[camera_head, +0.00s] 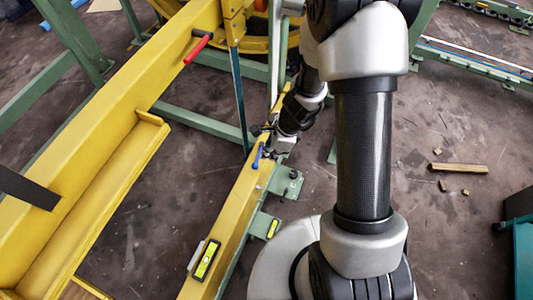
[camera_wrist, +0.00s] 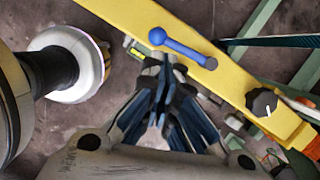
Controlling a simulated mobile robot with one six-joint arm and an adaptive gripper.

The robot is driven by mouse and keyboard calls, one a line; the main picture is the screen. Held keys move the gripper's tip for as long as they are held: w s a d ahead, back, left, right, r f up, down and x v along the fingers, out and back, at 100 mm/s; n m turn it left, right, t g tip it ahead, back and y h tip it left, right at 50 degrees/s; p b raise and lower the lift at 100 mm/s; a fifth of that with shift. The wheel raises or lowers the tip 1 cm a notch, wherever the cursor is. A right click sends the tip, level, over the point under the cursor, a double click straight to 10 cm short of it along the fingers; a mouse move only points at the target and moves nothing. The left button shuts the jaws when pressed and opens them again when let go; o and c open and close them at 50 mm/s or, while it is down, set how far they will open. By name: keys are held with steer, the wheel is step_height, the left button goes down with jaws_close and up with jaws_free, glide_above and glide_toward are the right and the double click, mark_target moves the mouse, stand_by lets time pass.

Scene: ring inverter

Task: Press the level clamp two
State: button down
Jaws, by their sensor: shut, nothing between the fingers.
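A blue lever handle (camera_head: 257,157) is mounted on a yellow beam (camera_head: 240,205) in the head view. It also shows in the wrist view (camera_wrist: 184,47), lying across the beam with its round knob at the left end. My gripper (camera_head: 272,138) is beside this lever at the beam. In the wrist view my gripper (camera_wrist: 163,72) is shut and empty, its tips just below the blue lever. I cannot tell whether they touch it. A red lever handle (camera_head: 198,48) is on another yellow beam at the upper left. No label shows which lever is clamp two.
A black knob (camera_wrist: 262,102) sits on the beam right of the blue lever. A spirit level (camera_head: 206,260) is on the beam's near part. Green frame bars (camera_head: 205,125) cross behind. Wood pieces (camera_head: 459,168) lie on the open floor at right.

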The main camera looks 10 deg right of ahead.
steer(key=p+v, duration=0.3)
steer(key=v, duration=0.2)
steer(key=shift+s+r, duration=0.1)
stand_by(0.3)
